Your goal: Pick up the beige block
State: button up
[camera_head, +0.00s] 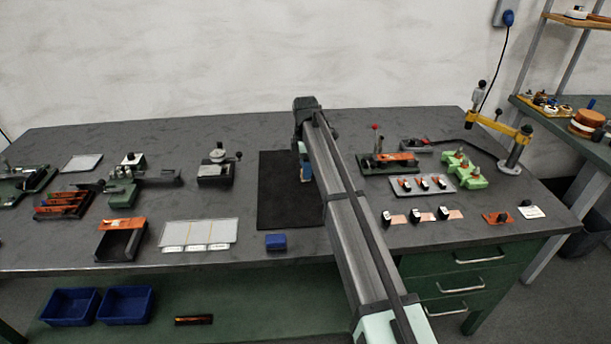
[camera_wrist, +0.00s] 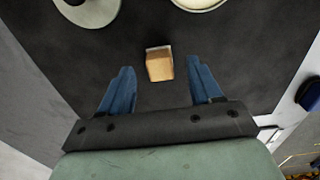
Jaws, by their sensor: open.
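The beige block (camera_wrist: 160,67) lies on a dark surface in the wrist view, at the upper middle. My gripper (camera_wrist: 160,78) is open, with one blue finger to the left of the block and one to the right. Gaps show between the block and both fingers, so neither appears to touch it. The fingers' height above the surface is hard to tell. In the head view, my gripper (camera_head: 305,170) is over the black mat (camera_head: 276,195), partly hidden by my arm. I cannot make out the block there.
A pale round thing (camera_wrist: 88,12) and a white round thing (camera_wrist: 200,4) are beyond the block. A dark blue object (camera_wrist: 310,96) is at the right edge. In the head view, a blue box (camera_head: 276,242) sits near the front edge, and fixtures stand left and right of the mat.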

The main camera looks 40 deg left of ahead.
jog(key=shift+f, duration=1.25)
jog(key=c, duration=1.1)
jog(key=shift+o, duration=0.2)
notch_tip(320, 180, up, 10)
